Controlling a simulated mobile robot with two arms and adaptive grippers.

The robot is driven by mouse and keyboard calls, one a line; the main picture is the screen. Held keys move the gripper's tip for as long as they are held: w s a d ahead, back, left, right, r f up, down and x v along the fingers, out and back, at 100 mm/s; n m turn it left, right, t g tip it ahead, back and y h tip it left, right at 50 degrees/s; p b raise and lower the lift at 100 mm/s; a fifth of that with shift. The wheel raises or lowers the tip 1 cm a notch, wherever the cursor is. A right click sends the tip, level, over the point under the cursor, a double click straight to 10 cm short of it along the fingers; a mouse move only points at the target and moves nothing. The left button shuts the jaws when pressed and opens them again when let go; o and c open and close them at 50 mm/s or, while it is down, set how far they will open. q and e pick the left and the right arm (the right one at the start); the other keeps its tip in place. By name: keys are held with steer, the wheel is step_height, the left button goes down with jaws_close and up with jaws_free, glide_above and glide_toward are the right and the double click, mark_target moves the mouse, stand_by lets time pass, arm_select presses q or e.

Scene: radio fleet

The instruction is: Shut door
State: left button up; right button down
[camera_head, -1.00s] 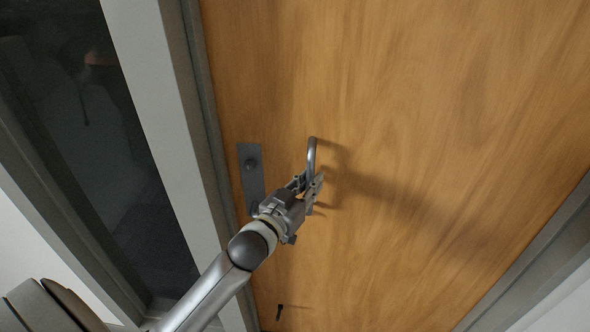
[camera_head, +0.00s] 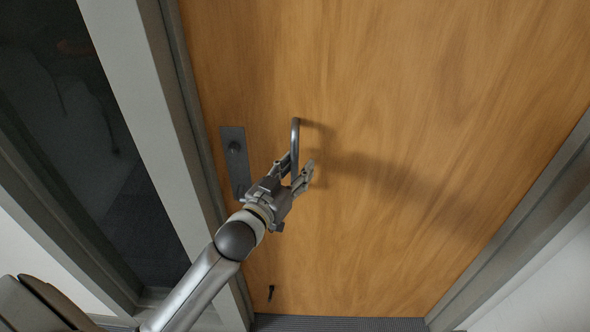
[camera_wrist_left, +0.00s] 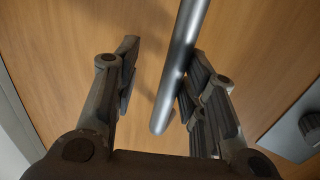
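The wooden door (camera_head: 420,110) fills most of the head view and looks flush, or nearly so, with its grey frame. A curved metal pull handle (camera_head: 295,135) stands out from it near its left edge. My left gripper (camera_head: 296,168) is at the handle's lower part with its fingers spread. In the left wrist view the handle bar (camera_wrist_left: 181,60) passes between the open fingers (camera_wrist_left: 162,60), close to or touching the right finger and clear of the left one. My right gripper is not in view.
A dark lock plate (camera_head: 235,160) sits left of the handle. A small dark fitting (camera_head: 271,292) is low on the door. A light grey frame post (camera_head: 150,110) and a dark glass panel (camera_head: 80,130) are at left. Grey floor (camera_head: 340,323) shows below the door.

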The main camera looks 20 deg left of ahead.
arm_select(q)
steer(key=shift+s, duration=0.15)
steer(key=s+a, duration=0.1)
steer(key=s, duration=1)
steer(key=shift+s, duration=0.3)
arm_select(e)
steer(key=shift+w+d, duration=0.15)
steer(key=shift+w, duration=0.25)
arm_select(q)
steer(key=shift+a, duration=0.1)
